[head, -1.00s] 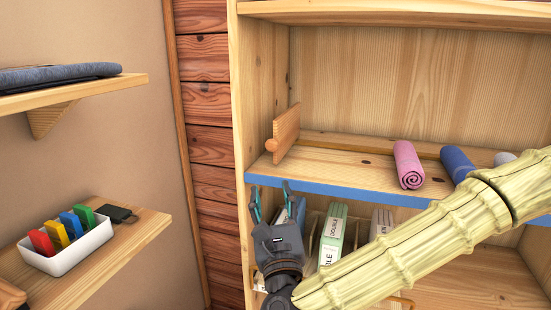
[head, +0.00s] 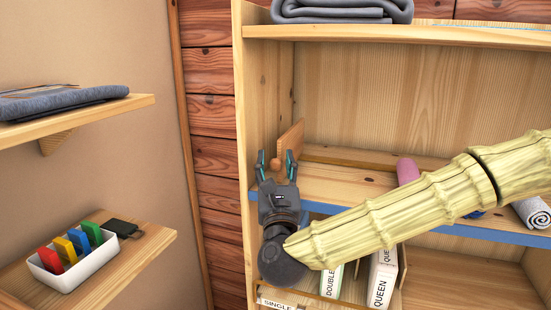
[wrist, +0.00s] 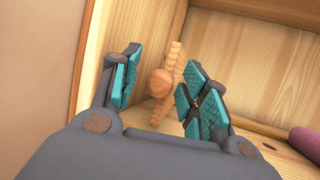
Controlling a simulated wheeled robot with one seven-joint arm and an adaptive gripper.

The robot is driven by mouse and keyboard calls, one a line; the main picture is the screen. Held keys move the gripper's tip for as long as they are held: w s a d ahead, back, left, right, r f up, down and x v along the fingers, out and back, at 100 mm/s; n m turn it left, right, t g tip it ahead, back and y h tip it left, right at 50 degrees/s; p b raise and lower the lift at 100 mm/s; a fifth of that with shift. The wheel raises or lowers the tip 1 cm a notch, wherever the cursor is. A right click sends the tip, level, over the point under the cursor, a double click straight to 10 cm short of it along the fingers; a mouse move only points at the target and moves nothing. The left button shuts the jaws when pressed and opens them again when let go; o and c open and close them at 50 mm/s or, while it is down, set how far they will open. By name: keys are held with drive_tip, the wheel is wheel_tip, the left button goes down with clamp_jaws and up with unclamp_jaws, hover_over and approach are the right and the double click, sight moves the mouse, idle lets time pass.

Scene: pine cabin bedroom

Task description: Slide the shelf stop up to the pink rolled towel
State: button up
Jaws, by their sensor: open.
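The shelf stop is an upright wooden board (head: 291,142) with a round knob (head: 276,164), at the left end of the blue-edged shelf (head: 345,187). My gripper (head: 277,166) is open in front of the knob. In the wrist view the knob (wrist: 160,83) shows between the open fingers (wrist: 165,88), apart from both pads, with the board (wrist: 172,70) behind it. The pink rolled towel (head: 407,171) lies farther right on the same shelf, partly hidden by my arm; its edge also shows in the wrist view (wrist: 306,142).
A grey rolled towel (head: 533,211) lies at the shelf's right. A wooden rail (head: 335,158) runs along the shelf's back. The shelf between board and pink towel looks clear. Labelled boxes (head: 383,278) stand below, and a folded grey cloth (head: 340,9) lies above.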

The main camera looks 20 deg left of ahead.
drive_tip(key=shift+w+a+r, duration=0.1)
drive_tip(key=shift+w, duration=0.2)
clamp_jaws()
